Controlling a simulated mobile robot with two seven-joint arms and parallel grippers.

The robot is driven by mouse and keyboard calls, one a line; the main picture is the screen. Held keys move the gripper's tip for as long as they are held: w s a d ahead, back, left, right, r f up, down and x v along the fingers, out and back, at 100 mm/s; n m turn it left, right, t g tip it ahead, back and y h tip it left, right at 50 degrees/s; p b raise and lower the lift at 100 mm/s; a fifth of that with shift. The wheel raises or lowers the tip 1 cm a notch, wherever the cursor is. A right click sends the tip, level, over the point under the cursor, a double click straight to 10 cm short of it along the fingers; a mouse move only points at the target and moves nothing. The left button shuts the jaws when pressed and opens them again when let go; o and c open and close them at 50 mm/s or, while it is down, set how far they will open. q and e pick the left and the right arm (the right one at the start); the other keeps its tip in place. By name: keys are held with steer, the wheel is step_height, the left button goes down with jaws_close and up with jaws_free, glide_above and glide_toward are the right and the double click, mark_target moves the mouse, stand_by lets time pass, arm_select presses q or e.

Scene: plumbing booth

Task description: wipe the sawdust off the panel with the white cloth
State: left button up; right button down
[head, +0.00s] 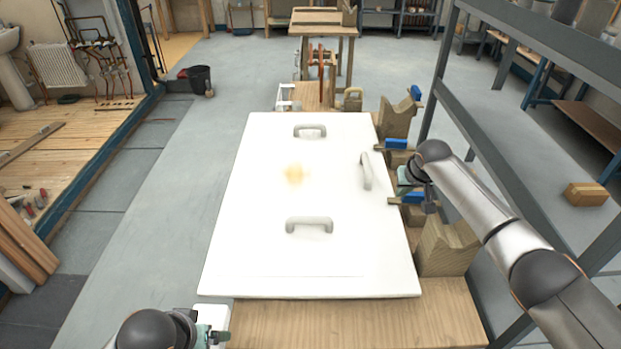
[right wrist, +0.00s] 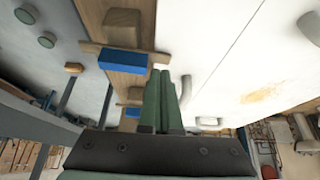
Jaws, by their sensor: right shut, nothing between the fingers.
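The white panel (head: 260,245) lies flat on the wooden bench and carries three grey handles. The sawdust (head: 295,174) is a small tan patch left of its middle; it also shows in the right wrist view (right wrist: 263,97). My right gripper (head: 404,178) is at the panel's right edge, beside blue-and-wood clamps; in the right wrist view its green fingers (right wrist: 163,80) are shut and empty. My left gripper (head: 217,337) is at the bottom left, and its fingers are too unclear to read. A white piece (head: 208,315) lies beside it; I cannot tell whether this is the cloth.
Blue-ended clamps (head: 397,144) and notched wooden blocks (head: 447,247) line the panel's right side. A grey metal shelf frame (head: 440,70) stands close on the right. Bare bench (head: 350,318) shows in front of the panel.

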mark_target(395, 209)
arm_select(q)
steer(key=shift+f+b, duration=1.5)
steer(key=shift+f, duration=0.1)
arm_select(e)
steer(key=shift+f, duration=2.45)
arm_select(q)
steer(key=shift+r, duration=0.15)
arm_select(e)
steer(key=shift+r, duration=0.1)
arm_select(q)
step_height(395, 209, up, 6)
steer(key=p, duration=0.6)
steer(key=shift+r, duration=0.1)
arm_select(e)
step_height(395, 209, up, 6)
steer(key=shift+f, duration=0.1)
